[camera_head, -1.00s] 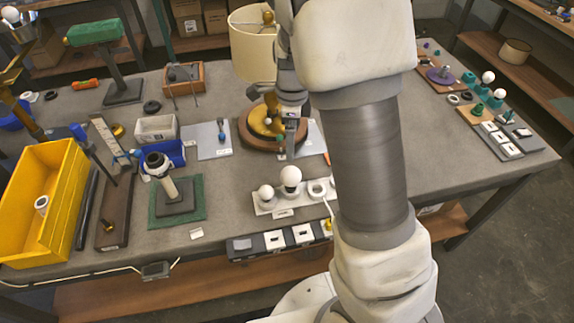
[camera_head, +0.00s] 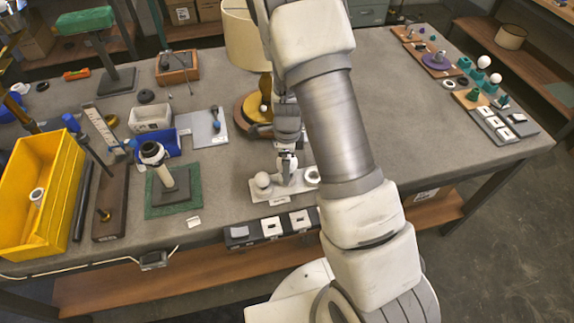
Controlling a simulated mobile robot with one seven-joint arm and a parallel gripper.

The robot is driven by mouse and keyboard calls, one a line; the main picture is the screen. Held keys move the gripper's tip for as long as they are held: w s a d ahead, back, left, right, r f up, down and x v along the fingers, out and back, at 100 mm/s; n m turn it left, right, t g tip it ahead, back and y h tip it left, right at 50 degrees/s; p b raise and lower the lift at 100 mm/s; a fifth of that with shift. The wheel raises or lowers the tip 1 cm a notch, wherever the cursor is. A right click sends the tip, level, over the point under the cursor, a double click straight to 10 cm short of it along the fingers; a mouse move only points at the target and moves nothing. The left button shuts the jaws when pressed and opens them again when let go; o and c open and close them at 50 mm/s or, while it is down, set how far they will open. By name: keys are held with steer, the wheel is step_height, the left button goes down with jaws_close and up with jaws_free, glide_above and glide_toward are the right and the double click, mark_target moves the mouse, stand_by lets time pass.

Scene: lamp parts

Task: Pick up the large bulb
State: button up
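A white bulb rack (camera_head: 278,196) stands near the table's front edge. A round white bulb (camera_head: 262,181) shows at its left, and a ring-shaped empty holder (camera_head: 312,176) is at its right. The large bulb's place is between them. My gripper (camera_head: 286,168) points down there, over the middle of the rack, and covers most of the large bulb. A little white shows around the fingertips, too small to tell apart from the gripper. I cannot tell whether the fingers are open or closed on the bulb.
A lamp with a cream shade (camera_head: 246,42) stands just behind my gripper. A green mat (camera_head: 158,205) with a post and a yellow bin (camera_head: 58,170) are at the left. White switch parts (camera_head: 272,228) lie along the front edge. The table's right middle is clear.

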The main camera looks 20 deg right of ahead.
steer(key=shift+f, duration=1.25)
steer(key=c, duration=1.2)
steer(key=shift+o, duration=0.2)
steer(key=shift+r, duration=0.15)
